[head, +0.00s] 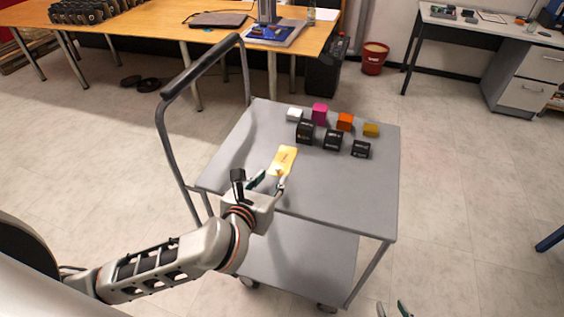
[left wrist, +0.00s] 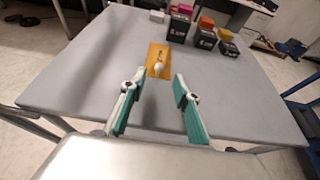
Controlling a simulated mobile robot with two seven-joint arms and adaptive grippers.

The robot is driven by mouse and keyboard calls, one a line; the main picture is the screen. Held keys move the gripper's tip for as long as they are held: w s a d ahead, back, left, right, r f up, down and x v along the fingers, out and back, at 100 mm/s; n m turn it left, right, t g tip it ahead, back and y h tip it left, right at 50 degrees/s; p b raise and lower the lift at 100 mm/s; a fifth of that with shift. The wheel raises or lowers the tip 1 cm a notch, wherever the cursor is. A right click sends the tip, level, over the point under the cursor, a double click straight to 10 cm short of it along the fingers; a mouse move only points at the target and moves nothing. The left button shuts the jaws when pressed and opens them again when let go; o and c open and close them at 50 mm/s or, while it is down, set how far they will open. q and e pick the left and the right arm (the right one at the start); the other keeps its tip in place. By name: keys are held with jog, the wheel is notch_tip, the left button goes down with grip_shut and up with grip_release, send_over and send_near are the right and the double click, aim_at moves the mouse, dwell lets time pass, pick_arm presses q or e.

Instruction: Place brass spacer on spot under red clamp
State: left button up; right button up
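A small pale round piece (left wrist: 158,68) lies on the near part of a yellow plate (left wrist: 158,54) on the cart; I cannot tell whether it is the brass spacer. The plate also shows in the head view (head: 286,157). My left gripper (head: 270,180) is open and empty, just short of the round piece. In the left wrist view its fingers (left wrist: 158,88) stand apart with bare cart top between them. My right gripper (head: 393,309) shows only its fingertips at the bottom edge, apart. I cannot make out a red clamp in either view.
Black boxes (head: 333,140) and white, pink, orange and yellow blocks (head: 371,130) stand behind the plate. The cart top (head: 340,190) is clear to the right. The cart handle (head: 200,68) rises on the left. A wooden table (head: 160,22) holds a blue-based device (head: 272,33).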

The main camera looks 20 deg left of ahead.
aim_at(277, 169)
pick_arm(q)
jog(key=x, duration=0.5)
jog(key=shift+w+r, duration=0.2)
jog(key=shift+r, duration=0.05)
jog(key=shift+a, duration=0.1)
grip_shut()
